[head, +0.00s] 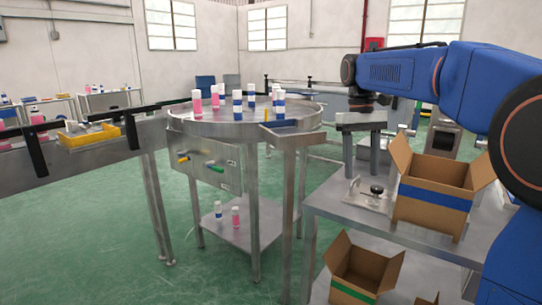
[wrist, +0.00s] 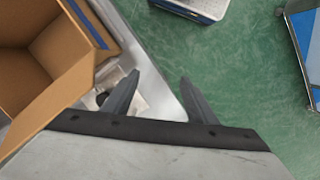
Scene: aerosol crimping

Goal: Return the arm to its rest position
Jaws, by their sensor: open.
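My blue arm (head: 480,75) reaches in from the right in the head view. My gripper hangs below its wrist, above the steel bench beside the open cardboard box. In the wrist view my gripper (wrist: 158,98) has its two dark fingers spread apart with nothing between them. The open cardboard box with a blue band (head: 434,192) stands on the steel bench (head: 335,207); it also shows at the left of the wrist view (wrist: 40,75). A small clamp fixture with a dark knob (head: 376,190) sits on the bench beside the box, partly hidden behind a finger in the wrist view.
A round steel table (head: 210,128) holds several white, pink and blue cans. A conveyor with a yellow tray (head: 90,137) runs at left. Green floor (head: 130,270) is clear at front left.

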